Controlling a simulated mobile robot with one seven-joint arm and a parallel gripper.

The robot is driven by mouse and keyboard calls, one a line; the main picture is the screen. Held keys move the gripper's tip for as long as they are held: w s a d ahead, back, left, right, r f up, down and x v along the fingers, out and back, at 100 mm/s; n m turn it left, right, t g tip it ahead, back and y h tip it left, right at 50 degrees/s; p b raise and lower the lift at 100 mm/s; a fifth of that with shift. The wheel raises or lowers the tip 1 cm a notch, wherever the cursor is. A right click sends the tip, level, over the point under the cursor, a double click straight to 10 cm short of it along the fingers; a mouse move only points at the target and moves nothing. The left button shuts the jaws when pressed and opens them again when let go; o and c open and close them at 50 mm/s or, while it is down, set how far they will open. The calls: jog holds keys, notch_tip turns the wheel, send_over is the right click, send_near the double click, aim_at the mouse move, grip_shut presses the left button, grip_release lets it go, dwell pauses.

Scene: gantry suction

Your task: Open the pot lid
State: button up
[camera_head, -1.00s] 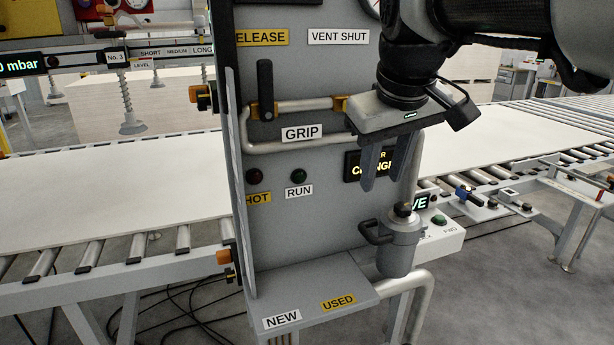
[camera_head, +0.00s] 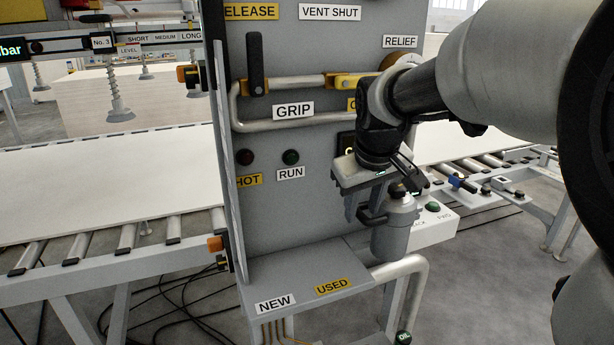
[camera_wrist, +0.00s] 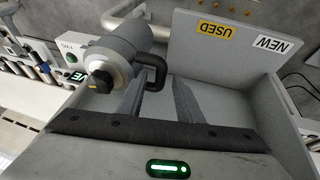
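The pot is a grey metal cylinder (camera_head: 393,238) on the pipe at the right end of the panel's shelf. It has a dark side handle (camera_head: 370,217) and a pale cap with a dark knob (camera_head: 397,189) on top. In the wrist view the pot (camera_wrist: 128,40) lies left of centre, its handle (camera_wrist: 160,72) reaching toward the fingers. My gripper (camera_wrist: 166,78) is open, and the bar of the handle appears to lie between its fingers. Whether either finger touches it I cannot tell. In the head view my gripper (camera_head: 362,206) is beside the pot's handle, partly hiding it.
The grey panel (camera_head: 310,205) stands close behind my gripper, with a long grip rail (camera_head: 290,119). A shelf (camera_head: 300,270) labelled NEW and USED juts out below. A control box (camera_head: 437,225) sits right of the pot. Roller conveyors with white boards flank the panel.

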jog(key=shift+w+f, duration=0.1)
jog(key=shift+f, duration=0.05)
grip_shut()
